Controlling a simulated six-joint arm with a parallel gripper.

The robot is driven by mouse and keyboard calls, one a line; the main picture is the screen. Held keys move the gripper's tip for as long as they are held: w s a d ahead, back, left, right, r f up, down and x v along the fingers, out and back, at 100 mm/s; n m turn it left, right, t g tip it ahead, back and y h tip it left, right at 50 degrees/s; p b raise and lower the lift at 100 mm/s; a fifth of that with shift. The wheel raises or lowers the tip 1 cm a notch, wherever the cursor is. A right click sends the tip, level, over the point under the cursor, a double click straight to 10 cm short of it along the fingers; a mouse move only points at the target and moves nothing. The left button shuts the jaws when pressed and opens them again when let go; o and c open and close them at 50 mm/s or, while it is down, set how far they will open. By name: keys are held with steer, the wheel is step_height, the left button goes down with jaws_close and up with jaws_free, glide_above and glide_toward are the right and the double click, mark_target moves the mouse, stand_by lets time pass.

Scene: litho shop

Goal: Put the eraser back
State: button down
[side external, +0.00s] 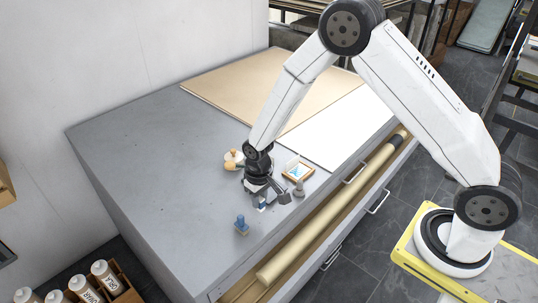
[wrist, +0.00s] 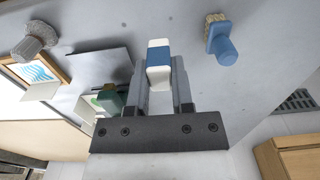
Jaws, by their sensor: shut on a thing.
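The eraser (wrist: 159,52), white with a blue sleeve, is between the two fingers of my gripper (wrist: 160,88) in the wrist view. My gripper is shut on it, and its white ends stick out past the sleeve. In the side view, my gripper (side external: 262,196) is low over the grey cabinet top, with the eraser (side external: 262,208) partly visible under it. I cannot tell whether the eraser touches the surface. No clear resting place for the eraser can be made out.
A blue-handled tool (side external: 241,225) stands nearer the cabinet's front edge. A small framed wave picture (side external: 297,170), a grey knobbed piece (side external: 299,188) and a dark flat plate (side external: 284,197) are right of my gripper. A round wooden item (side external: 233,158) is behind. The cabinet top (side external: 150,150) is clear at left.

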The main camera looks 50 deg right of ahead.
steer(key=shift+f, duration=0.1)
steer(key=shift+w+f, duration=0.2)
steer(key=shift+f, duration=1.55)
steer(key=shift+c, duration=2.4)
jaws_free()
steer(key=shift+f, duration=0.15)
steer(key=shift+r, duration=0.2)
steer(key=shift+r, duration=6)
